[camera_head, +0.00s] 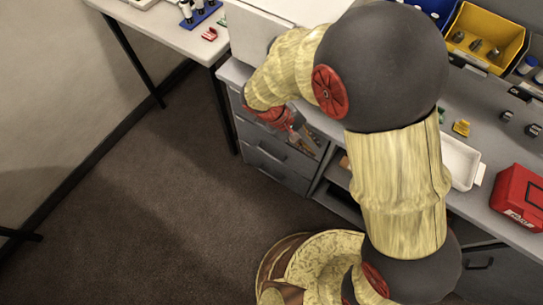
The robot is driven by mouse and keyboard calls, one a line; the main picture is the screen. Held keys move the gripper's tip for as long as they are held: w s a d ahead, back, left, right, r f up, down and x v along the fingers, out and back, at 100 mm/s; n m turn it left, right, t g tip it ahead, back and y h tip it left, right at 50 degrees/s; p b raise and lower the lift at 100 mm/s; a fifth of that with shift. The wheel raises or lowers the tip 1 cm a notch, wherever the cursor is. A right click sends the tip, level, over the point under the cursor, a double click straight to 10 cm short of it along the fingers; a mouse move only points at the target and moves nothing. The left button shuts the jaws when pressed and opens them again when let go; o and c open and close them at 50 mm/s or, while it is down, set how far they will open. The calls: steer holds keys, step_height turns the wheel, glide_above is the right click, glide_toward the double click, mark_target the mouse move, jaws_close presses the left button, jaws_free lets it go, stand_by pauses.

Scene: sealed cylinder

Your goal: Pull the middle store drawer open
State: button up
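The grey drawer unit (236,78) stands under the left end of the bench, with its drawers stacked on its front. The middle store drawer (262,142) looks shut, with a dark bar handle on its face. Another drawer (277,171) lies below it and also looks shut. My gripper (304,138) is in front of the upper right part of the drawer fronts. Its fingers are small and partly hidden by my arm, so I cannot tell if they are open or touch a handle. The upper drawer front is mostly hidden behind my wrist.
An open shelf space (343,190) adjoins the drawers on the right. The bench bears a yellow bin (487,36), a white tray (459,162) and a red case (520,197). A side table (172,30) stands at the upper left. The brown floor (160,190) before the drawers is clear.

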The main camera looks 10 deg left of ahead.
steer(key=w+a+f+n+t+h, duration=0.1)
steer(key=a+f+n+t+h, duration=0.3)
steer(key=f, duration=0.7)
steer(key=n+t+y, duration=0.2)
steer(key=t+y, duration=0.3)
steer(key=t, duration=0.5)
glide_toward(272, 156)
steer(key=w+f, duration=0.1)
steer(key=w, duration=0.1)
steer(key=b+x, duration=0.1)
steer(key=x, duration=0.4)
steer(key=b+x, duration=0.1)
steer(key=x, duration=0.2)
steer(key=shift+d+b, duration=0.35)
jaws_close()
steer(key=shift+s, duration=0.2)
